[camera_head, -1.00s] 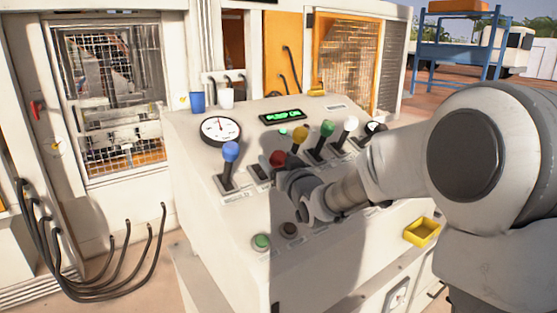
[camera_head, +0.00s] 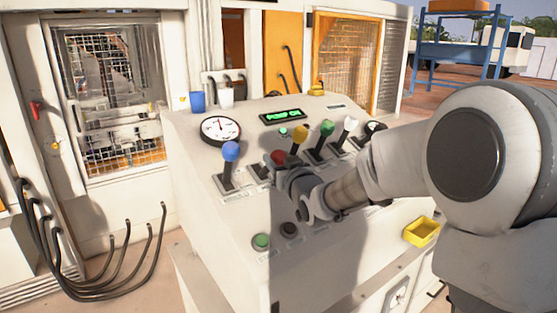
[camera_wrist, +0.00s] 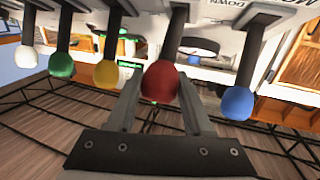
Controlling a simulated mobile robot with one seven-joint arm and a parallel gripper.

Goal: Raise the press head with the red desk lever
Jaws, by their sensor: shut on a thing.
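The red desk lever has a round red knob (camera_head: 278,158) on a dark stem and stands between the blue and yellow levers on the sloping desk. In the wrist view the red knob (camera_wrist: 160,82) sits between the two fingers of my gripper (camera_wrist: 158,92), which is shut on it. In the head view my gripper (camera_head: 290,172) reaches in from the right and partly hides the lever. The press behind the mesh window (camera_head: 110,90) is at the left; its head is hard to make out.
A blue lever (camera_head: 230,152) stands close on the left. Yellow (camera_head: 299,134), green (camera_head: 326,129) and white (camera_head: 350,124) levers stand on the right. A gauge (camera_head: 220,129), green display (camera_head: 282,116), green button (camera_head: 261,241) and yellow tray (camera_head: 421,232) are on the desk.

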